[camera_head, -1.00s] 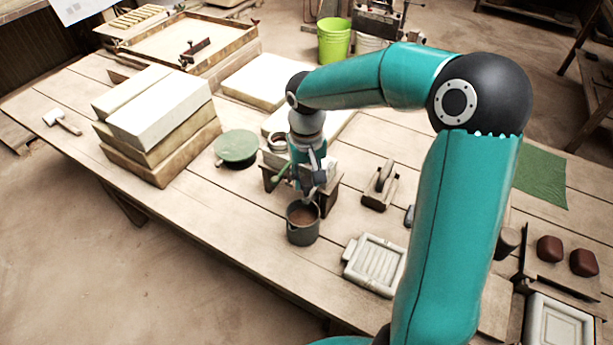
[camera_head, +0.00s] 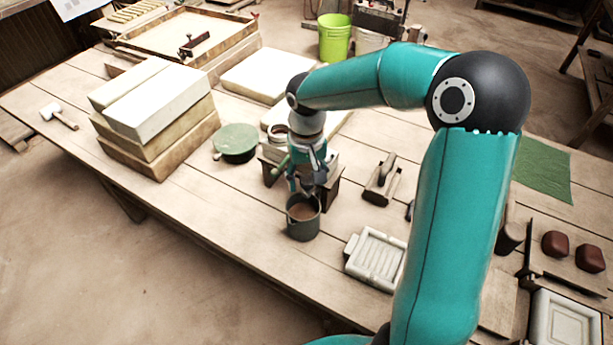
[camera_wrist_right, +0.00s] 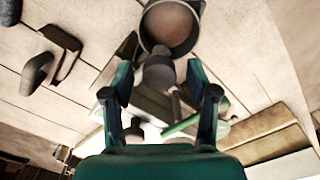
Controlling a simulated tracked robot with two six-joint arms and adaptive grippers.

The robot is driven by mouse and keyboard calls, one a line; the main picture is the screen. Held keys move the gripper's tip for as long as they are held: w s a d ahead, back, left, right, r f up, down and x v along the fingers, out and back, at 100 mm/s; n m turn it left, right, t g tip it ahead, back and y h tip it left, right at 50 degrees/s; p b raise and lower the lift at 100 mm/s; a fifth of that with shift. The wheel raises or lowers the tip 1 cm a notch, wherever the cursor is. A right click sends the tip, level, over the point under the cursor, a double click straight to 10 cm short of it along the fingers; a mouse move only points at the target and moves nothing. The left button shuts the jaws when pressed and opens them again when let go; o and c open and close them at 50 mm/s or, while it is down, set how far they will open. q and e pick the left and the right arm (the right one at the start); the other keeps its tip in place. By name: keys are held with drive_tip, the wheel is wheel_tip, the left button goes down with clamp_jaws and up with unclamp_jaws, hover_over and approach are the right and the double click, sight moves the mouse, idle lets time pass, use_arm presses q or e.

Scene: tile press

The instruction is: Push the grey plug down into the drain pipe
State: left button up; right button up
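My right gripper (camera_head: 307,187) points down just behind a dark grey pot (camera_head: 303,229) holding brown material. In the right wrist view my right gripper (camera_wrist_right: 159,75) is open, with a finger on each side of a dark grey cylindrical piece (camera_wrist_right: 160,73), which looks like the grey plug. Gaps show between this piece and both fingers. It appears right beside the pot's rim (camera_wrist_right: 145,22); whether they touch I cannot tell. I cannot make out the drain pipe clearly, nor how deep the plug sits. My left gripper is not in view.
A dark stand (camera_head: 331,193) is close behind the gripper. A green round lid-like disc (camera_head: 236,139) lies to the left, and a white ribbed mould (camera_head: 376,259) to the right. Stacked blocks (camera_head: 155,125) stand further left. The table's front left is clear.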

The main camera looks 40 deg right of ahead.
sight(307, 179)
drive_tip(key=shift+r, duration=0.1)
wheel_tip(307, 179, up, 12)
idle(0.6)
idle(0.4)
